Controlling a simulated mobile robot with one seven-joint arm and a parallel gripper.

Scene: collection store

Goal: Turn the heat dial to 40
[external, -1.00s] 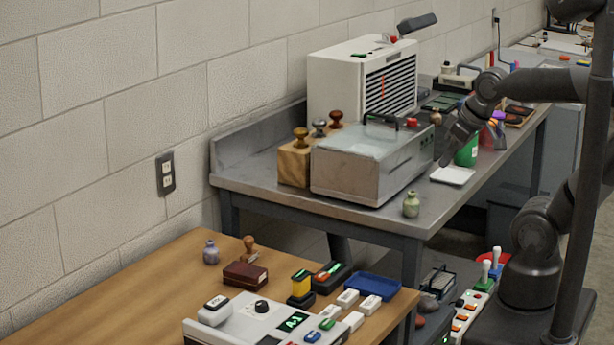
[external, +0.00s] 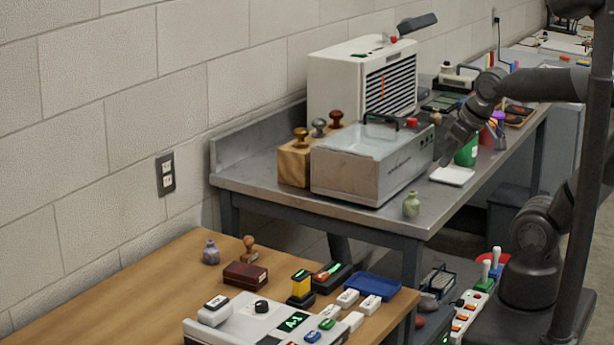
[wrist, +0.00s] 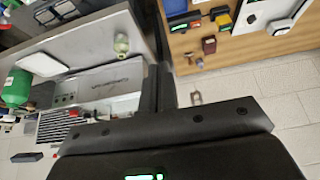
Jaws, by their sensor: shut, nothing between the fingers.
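A grey metal box with a glass lid (external: 365,172) stands on the metal bench. I cannot read a dial setting or tell which control is for heat.
A white tile (external: 452,175), a green container (external: 467,153) and a green vase (external: 411,205) stand near the box. A white louvred unit (external: 345,85) is behind it. A console with a black knob (external: 261,307) is on the wooden table.

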